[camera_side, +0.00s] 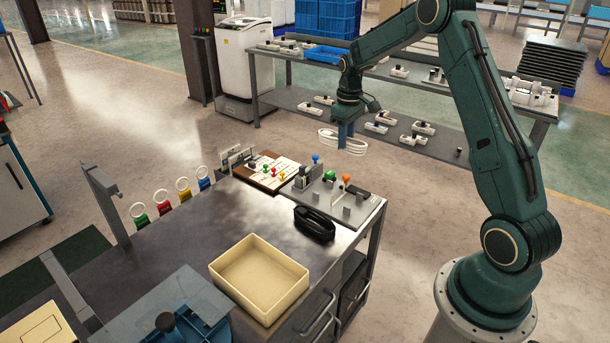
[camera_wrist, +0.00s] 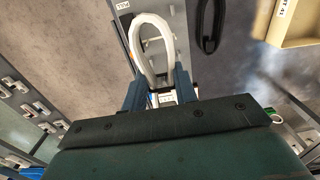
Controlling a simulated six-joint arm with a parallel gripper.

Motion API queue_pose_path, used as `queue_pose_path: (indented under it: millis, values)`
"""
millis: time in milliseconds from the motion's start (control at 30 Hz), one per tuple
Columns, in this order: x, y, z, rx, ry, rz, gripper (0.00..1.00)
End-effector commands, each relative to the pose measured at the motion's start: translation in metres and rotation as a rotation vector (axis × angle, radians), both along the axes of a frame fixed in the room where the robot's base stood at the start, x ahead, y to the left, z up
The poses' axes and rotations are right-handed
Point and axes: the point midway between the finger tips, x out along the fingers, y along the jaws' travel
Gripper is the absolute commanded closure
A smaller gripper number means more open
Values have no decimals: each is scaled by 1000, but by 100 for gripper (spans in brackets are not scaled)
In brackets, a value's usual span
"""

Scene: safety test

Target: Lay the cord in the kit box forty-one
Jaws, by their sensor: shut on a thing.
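My gripper (camera_side: 345,133) is shut on a looped white cord (camera_side: 329,142), held in the air beyond the far right corner of the dark table. In the wrist view the white cord (camera_wrist: 141,26) sticks out as a long loop from between the fingers of my gripper (camera_wrist: 160,92). The kit box, a shallow open beige bin (camera_side: 226,285), stands on the near part of the table and looks empty. In the wrist view the kit box (camera_wrist: 262,38) is at the top right, cut off by the edge, with a small label that seems to end in 41.
A black looped cord (camera_side: 315,223) lies on the table between the kit box and a grey fixture plate (camera_side: 372,209). A board with coloured knobs (camera_side: 268,172) sits at the back. Coloured tags with rings (camera_side: 183,189) line the left edge. The table's middle is clear.

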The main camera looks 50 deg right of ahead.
Motion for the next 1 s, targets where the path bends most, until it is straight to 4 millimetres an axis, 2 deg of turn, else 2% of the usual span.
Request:
queue_pose_path:
  millis: [167, 367, 567, 700, 1000]
  values:
    - [3, 6, -1, 0, 0, 2, 100]
    - [12, 34, -7, 0, 1, 5, 100]
    - [27, 88, -19, 0, 1, 8, 100]
    - [34, 134, -29, 1, 2, 9, 100]
    - [32, 232, -49, 0, 1, 9, 100]
